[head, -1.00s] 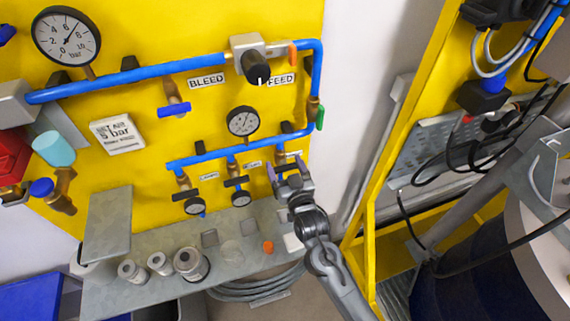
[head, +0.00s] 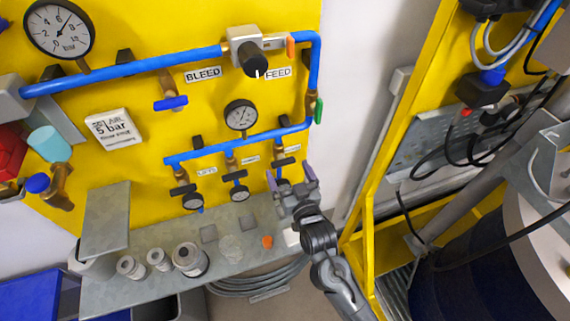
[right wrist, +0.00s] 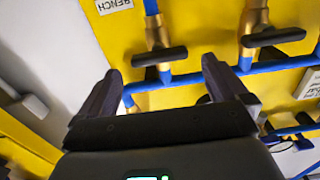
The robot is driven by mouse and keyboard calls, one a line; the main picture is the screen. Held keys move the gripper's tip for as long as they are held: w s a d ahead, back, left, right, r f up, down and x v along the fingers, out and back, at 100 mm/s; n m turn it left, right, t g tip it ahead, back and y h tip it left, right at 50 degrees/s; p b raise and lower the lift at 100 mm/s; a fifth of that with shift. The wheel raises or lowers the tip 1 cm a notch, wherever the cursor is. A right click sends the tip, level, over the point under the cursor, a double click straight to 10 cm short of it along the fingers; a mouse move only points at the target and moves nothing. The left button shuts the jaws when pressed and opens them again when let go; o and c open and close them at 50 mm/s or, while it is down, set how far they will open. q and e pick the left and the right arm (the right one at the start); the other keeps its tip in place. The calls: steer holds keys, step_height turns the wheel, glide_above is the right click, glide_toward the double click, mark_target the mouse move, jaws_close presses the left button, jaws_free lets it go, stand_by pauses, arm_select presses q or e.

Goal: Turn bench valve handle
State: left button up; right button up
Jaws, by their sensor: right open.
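The bench valve's black bar handle (right wrist: 160,56) sits on a brass body on a blue pipe drop, near the BENCH label (right wrist: 113,5) in the right wrist view. In the head view the rightmost small valve (head: 284,162) on the lower blue pipe is partly hidden by my right gripper. My right gripper (head: 288,173) is open, with its purple fingers spread toward that valve. In the right wrist view the gripper (right wrist: 157,80) is empty; the handle shows beyond and between the fingertips, apparently apart from them. My left gripper is not in view.
A similar black-handled valve (right wrist: 273,37) stands beside the bench valve. A grey shelf (head: 150,245) below the yellow panel carries several cylinders. A green lever (head: 319,110) is on the pipe at right. A yellow frame (head: 400,130) stands right of the arm.

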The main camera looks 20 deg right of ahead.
steer(key=s, duration=0.6)
steer(key=shift+a, duration=0.1)
steer(key=s+d+f+n+g, duration=0.1)
steer(key=s+f+g, duration=0.3)
steer(key=s, duration=0.4)
steer(key=s+d+f+n+g+y, duration=0.1)
steer(key=s+f+g, duration=0.35)
steer(key=s, duration=0.25)
steer(key=s+d+f+n+g, duration=0.1)
steer(key=s+d+f+g, duration=0.1)
steer(key=s+f+g, duration=0.45)
steer(key=w+p+v, duration=0.2)
steer(key=p+v, duration=1.6)
steer(key=v, duration=0.2)
steer(key=shift+a+r+t, duration=0.3)
steer(key=shift+a+r, duration=0.15)
steer(key=shift+a, duration=0.05)
steer(key=shift+w, duration=0.1)
stand_by(2.5)
